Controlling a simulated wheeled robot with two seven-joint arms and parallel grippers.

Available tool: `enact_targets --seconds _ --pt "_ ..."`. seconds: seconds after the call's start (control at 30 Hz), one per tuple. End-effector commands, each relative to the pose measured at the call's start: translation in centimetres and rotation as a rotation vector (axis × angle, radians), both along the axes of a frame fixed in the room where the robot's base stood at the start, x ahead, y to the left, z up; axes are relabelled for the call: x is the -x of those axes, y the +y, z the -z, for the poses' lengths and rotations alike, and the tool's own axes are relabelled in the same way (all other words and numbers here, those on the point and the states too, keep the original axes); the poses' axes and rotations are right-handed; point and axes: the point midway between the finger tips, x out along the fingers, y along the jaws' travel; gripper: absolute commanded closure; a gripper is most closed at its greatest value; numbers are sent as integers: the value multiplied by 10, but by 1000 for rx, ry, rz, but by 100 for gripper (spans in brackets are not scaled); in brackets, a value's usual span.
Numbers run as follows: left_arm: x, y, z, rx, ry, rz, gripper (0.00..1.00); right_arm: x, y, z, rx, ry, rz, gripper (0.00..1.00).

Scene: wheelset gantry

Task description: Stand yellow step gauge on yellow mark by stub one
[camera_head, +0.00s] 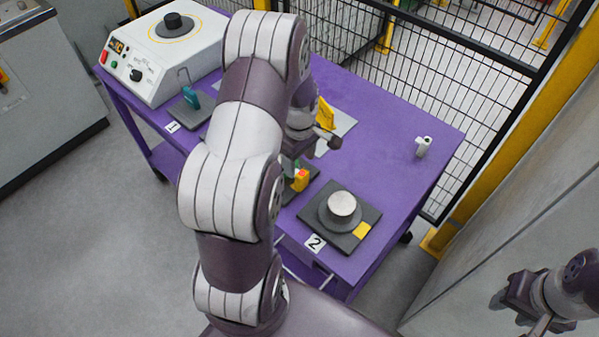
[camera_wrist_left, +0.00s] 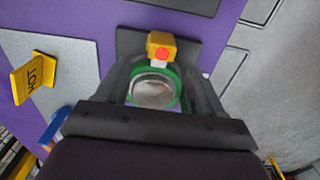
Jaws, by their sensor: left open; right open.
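In the left wrist view, a yellow block (camera_wrist_left: 162,45) with a red dot sits at the edge of a green ring (camera_wrist_left: 178,75) around a round metal top (camera_wrist_left: 153,91). I cannot tell whether this block is the step gauge. It also shows in the head view (camera_head: 301,180), beside my arm. A dark plate marked 2 carries a metal stub (camera_head: 342,206) and a flat yellow mark (camera_head: 362,230). The plate labelled 1 (camera_head: 192,109) holds a teal object. My left gripper (camera_wrist_left: 160,72) is open, its fingers either side of the ring. My right gripper (camera_head: 538,325) is open, off the table.
A yellow HOT sign (camera_wrist_left: 33,77) stands on a grey sheet (camera_wrist_left: 67,68). A white machine (camera_head: 165,50) fills the back-left of the purple table (camera_head: 390,110). A small white object (camera_head: 423,146) stands at the right. Black mesh fence (camera_head: 440,70) runs behind.

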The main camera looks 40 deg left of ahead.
Motion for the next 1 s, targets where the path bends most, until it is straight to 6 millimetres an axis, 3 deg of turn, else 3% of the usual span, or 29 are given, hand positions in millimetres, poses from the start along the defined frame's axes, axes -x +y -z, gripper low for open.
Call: enact_targets --seconds 0.1,0.27,0.37,0.5,0.6,0.67,1.0 --pt "-1 0 -26 -2 -3 0 32 0 0 3 0 0 0 57" --pt "1 -4 -48 -1 -2 32 32 0 0 4 0 0 0 57" --pt "11 -42 -66 -10 -22 319 32 0 0 4 0 0 0 57" --pt "53 -113 -87 -47 -70 978 32 0 0 4 0 0 0 57" --pt "84 -141 -93 -73 -92 1324 32 0 0 4 0 0 0 57" --pt "96 -149 -93 -83 -99 1445 32 0 0 4 0 0 0 57" --pt "102 -152 -93 -86 -98 1508 32 0 0 4 0 0 0 57"
